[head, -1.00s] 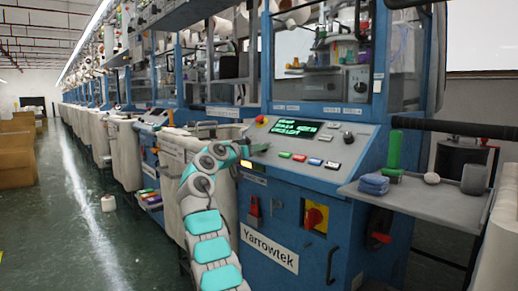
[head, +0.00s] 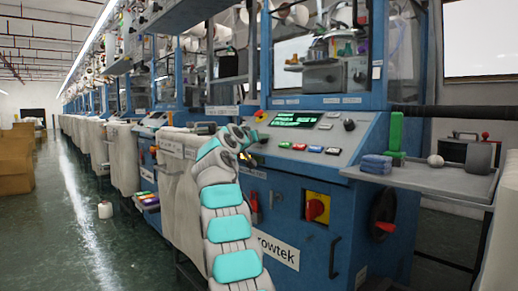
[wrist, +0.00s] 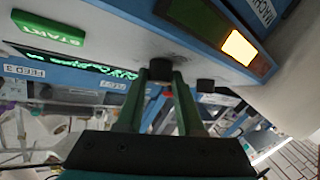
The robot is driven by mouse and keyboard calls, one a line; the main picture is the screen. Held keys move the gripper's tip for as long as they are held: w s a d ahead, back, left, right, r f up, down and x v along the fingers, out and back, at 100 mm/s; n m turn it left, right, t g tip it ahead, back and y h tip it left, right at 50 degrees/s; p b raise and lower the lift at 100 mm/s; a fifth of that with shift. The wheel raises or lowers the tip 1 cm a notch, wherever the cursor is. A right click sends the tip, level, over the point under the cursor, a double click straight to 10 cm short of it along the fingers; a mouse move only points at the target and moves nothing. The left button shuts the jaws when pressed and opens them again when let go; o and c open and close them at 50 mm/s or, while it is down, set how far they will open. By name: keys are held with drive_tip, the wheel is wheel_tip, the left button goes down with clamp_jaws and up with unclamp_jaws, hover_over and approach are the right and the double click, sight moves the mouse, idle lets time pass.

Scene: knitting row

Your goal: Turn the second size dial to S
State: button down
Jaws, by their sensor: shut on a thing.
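In the wrist view, my gripper (wrist: 160,80) is shut on a small dark round dial (wrist: 160,68) on the grey control panel. A second dark dial (wrist: 205,85) stands free just to the right of the fingers. I cannot read any size letters, or where the held dial points. In the head view, my arm reaches to the left end of the sloped panel (head: 352,150), and it hides the dials there.
In the head view, a red stop button (head: 261,116) is near my wrist. A side shelf (head: 430,178) holds blue cloth.

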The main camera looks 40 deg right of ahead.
drive_tip(key=shift+s+r+n+t+y, duration=0.2)
drive_tip(key=shift+n+t+y, duration=0.25)
drive_tip(key=shift+n, duration=0.35)
drive_tip(key=n+y+p, duration=0.1)
drive_tip(key=p, duration=0.1)
drive_tip(key=n+t+y+p, duration=0.1)
drive_tip(key=shift+d+r+n+t+p, duration=0.15)
drive_tip(key=shift+r+n+t+p, duration=0.1)
drive_tip(key=shift+n+p, duration=0.1)
drive_tip(key=n+y+p, duration=0.1)
drive_tip(key=p, duration=0.3)
drive_tip(key=shift+n+t, duration=0.3)
drive_tip(key=shift+n, duration=0.05)
drive_tip(key=shift+f+y+p, duration=0.1)
drive_tip(key=shift+y+p, duration=0.2)
drive_tip(key=shift+y, duration=0.05)
drive_tip(key=shift+f+n+p, duration=0.25)
drive_tip(key=shift+n+p, duration=0.05)
drive_tip(key=shift+p, duration=0.1)
drive_tip(key=c, duration=0.5)
unclamp_jaws()
drive_tip(key=shift+s, duration=0.1)
drive_tip(key=shift+c, duration=0.2)
drive_tip(key=shift+s, duration=0.1)
